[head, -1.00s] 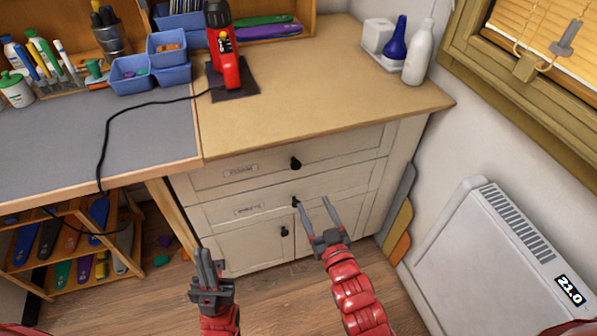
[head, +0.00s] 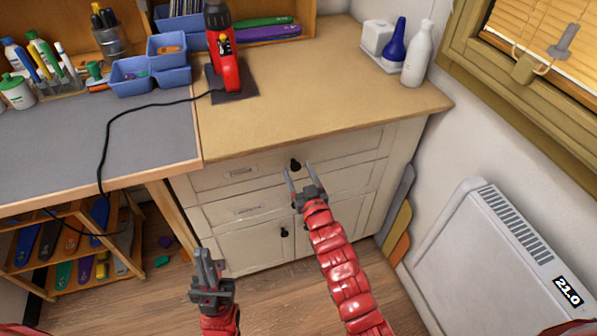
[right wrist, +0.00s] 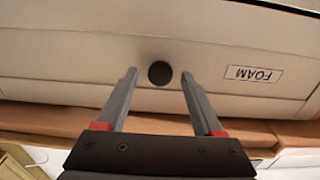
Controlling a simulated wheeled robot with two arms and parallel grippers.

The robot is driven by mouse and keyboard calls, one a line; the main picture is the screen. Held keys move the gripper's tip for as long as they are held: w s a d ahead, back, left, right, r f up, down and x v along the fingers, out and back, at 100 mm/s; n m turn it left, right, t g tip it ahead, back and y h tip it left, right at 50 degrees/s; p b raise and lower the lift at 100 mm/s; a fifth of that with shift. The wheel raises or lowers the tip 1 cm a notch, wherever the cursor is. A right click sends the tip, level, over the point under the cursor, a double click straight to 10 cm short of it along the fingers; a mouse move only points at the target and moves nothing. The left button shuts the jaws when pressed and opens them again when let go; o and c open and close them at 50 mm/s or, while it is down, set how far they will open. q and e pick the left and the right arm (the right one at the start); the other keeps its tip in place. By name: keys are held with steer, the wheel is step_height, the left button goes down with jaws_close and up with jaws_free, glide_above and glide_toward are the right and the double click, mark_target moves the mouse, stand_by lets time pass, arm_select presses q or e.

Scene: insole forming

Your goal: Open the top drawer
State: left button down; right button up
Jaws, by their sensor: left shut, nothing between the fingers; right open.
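The top drawer (head: 345,149) is a white front under the wooden counter, shut, with a label and a round black knob (head: 295,165). My right gripper (head: 298,173) is open in front of this drawer, its two fingers pointing at the knob. In the right wrist view the drawer front (right wrist: 90,60) shows upside down with the label "FOAM". There the knob (right wrist: 160,73) sits between the open fingertips (right wrist: 159,73), near their ends; I cannot tell how far it is from them in depth. My left gripper (head: 207,262) is shut and empty, low at the left, away from the drawers.
A second drawer (head: 250,209) and cupboard doors (head: 250,248) lie below. The counter (head: 310,90) holds a red tool (head: 224,65) on a dark mat. A white heater (head: 490,260) stands at the right. Shelves with insoles (head: 75,245) are at the lower left.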

jaws_close()
stand_by(1.4)
